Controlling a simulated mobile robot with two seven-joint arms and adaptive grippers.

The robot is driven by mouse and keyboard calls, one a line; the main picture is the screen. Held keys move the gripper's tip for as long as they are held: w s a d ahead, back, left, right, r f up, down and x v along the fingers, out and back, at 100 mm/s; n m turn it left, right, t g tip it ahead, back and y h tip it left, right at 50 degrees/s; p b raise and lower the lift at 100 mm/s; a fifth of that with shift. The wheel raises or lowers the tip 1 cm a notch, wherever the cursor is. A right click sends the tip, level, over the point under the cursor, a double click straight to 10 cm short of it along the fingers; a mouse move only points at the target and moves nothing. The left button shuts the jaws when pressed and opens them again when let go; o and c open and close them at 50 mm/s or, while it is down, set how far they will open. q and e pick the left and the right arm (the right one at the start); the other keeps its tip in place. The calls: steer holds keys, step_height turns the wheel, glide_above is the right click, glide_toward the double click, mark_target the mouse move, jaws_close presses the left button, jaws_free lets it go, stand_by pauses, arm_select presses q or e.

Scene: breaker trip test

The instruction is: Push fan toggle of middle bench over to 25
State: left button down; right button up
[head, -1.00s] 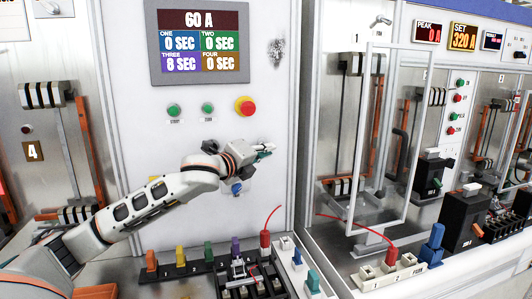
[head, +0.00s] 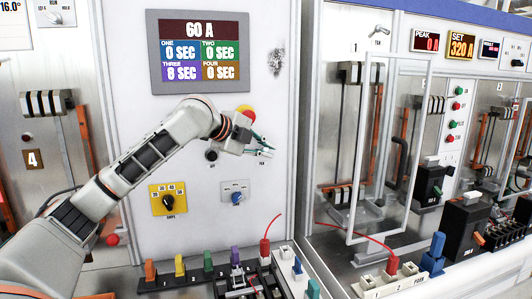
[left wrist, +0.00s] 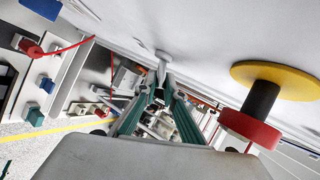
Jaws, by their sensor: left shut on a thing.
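The fan toggle of the middle bench is a small pale lever (left wrist: 162,66) standing out from the white panel (head: 270,210) in the left wrist view. It sits between the tips of my left gripper (head: 260,143), whose green fingers (left wrist: 160,100) are closed around it. In the head view the gripper reaches the panel's right part, just above a small label, and hides most of the toggle. Which side the toggle leans to cannot be told. My right gripper is in neither view.
The red stop button (head: 246,111) on its yellow base is close beside my left gripper; it also shows in the left wrist view (left wrist: 250,130). Below are a yellow dial plate (head: 168,199) and a blue knob (head: 237,198). The display (head: 199,50) reads 60 A.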

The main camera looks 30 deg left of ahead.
arm_select(q)
steer(key=shift+a+r, duration=0.1)
steer(key=shift+r, duration=0.15)
stand_by(0.3)
steer(key=c, duration=2.1)
jaws_free()
steer(key=shift+w+g, duration=0.1)
steer(key=shift+g, duration=0.2)
steer(key=shift+f, duration=0.1)
steer(key=v, duration=1.2)
steer(key=shift+f, duration=0.1)
